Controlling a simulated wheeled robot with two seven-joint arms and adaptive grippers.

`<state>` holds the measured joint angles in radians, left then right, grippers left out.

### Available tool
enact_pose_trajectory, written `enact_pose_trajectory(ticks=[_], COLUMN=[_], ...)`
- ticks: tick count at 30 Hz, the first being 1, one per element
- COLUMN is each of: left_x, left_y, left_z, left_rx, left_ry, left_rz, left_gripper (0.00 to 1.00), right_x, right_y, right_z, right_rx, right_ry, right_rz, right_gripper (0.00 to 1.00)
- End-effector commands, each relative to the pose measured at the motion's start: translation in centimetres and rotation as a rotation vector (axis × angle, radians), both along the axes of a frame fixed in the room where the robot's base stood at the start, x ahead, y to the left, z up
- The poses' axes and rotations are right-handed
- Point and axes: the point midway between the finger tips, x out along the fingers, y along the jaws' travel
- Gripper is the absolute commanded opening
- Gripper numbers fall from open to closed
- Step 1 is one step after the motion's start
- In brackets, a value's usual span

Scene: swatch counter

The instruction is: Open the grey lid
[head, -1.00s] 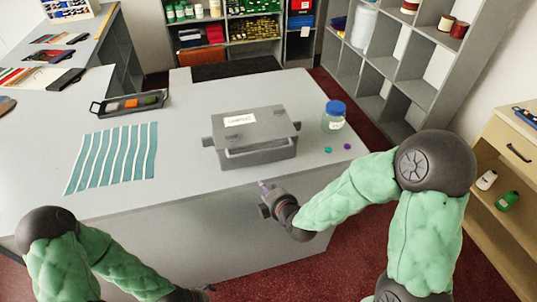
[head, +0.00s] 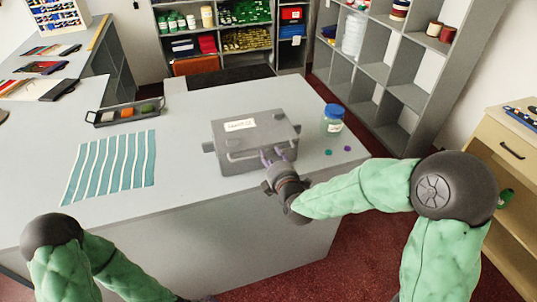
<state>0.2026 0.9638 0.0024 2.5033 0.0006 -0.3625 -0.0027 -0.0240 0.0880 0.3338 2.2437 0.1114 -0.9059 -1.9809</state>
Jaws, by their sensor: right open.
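The grey lid (head: 256,128) lies closed on a grey box (head: 240,161) on the counter and carries a white label. A bar handle runs along the box's front side. My right gripper (head: 273,157) is open at the front right of the box, its fingers close to the handle bar. I cannot tell whether the fingers touch the bar. My left arm shows at the lower left, but its gripper is out of the picture.
A jar with a blue cap (head: 333,119) stands right of the box, with small teal and purple discs near it. Striped teal swatches (head: 112,167) and a dark tray (head: 90,117) lie to the left. The counter (head: 185,190) is clear between swatches and box.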

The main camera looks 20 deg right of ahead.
Motion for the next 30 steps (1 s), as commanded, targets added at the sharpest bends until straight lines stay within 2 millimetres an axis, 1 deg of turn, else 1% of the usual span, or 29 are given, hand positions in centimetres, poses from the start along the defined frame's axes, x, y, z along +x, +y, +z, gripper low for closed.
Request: enact_pose_trajectory(ticks=[1,3,8,12,19,20,21,24,30], left_x=[0.0,0.0,0.0,0.0,0.0,0.0,0.0,0.0,0.0], left_y=[0.0,0.0,0.0,0.0,0.0,0.0,0.0,0.0,0.0], left_z=[-0.2,-0.4,-0.6,-0.6,-0.6,-0.6,-0.6,-0.6,-0.6], left_rx=[0.000,0.000,0.000,0.000,0.000,0.000,0.000,0.000,0.000], left_ry=[0.000,0.000,0.000,0.000,0.000,0.000,0.000,0.000,0.000], left_rz=[0.000,0.000,0.000,0.000,0.000,0.000,0.000,0.000,0.000], left_gripper=[0.88,0.88,0.88,0.88,0.88,0.88,0.88,0.88,0.88], right_x=[0.8,1.6,2.9,3.3,3.3,3.3,3.3,3.3,3.3], right_y=[0.0,0.0,0.0,0.0,0.0,0.0,0.0,0.0,0.0], right_z=[-0.3,-0.5,-0.7,-0.7,-0.7,-0.7,-0.7,-0.7,-0.7], right_rx=[0.000,0.000,0.000,0.000,0.001,0.001,0.001,0.001,0.001], right_ry=[0.000,0.000,0.000,0.000,0.000,0.000,0.000,0.000,0.001], right_rz=[0.000,0.000,0.000,0.000,0.000,0.000,0.000,0.000,0.001], right_gripper=[0.42,0.42,0.42,0.42,0.42,0.37,0.26,0.00,0.00])
